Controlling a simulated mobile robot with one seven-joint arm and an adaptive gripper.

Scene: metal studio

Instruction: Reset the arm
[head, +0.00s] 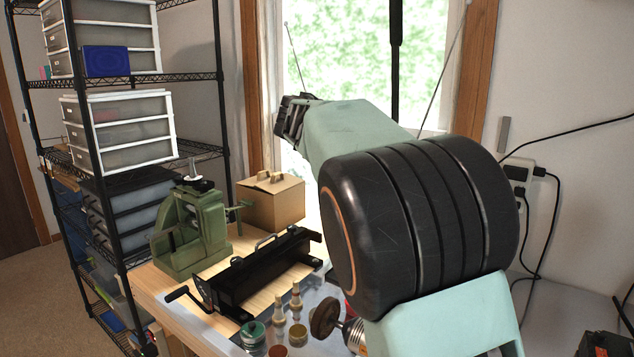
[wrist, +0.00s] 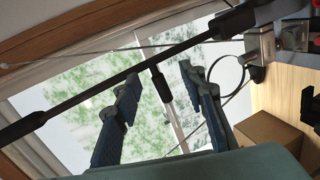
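My arm stretches up and away through the middle of the head view, its large black joint close to the camera. My gripper (head: 290,118) is at the arm's far end, raised in front of the bright window (head: 352,50). In the wrist view my gripper (wrist: 160,76) has its two dark fingers spread well apart with nothing held between them. A black bar (wrist: 130,75) crosses the wrist view near the fingertips; I cannot tell how close it is.
A workbench (head: 170,290) holds a green press (head: 190,235), a black bending tool (head: 262,272), a cardboard box (head: 270,200) and several small jars. A black wire shelf (head: 224,110) with drawer units stands left. Cables (head: 545,225) hang on the right wall. Space around my gripper looks mostly free.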

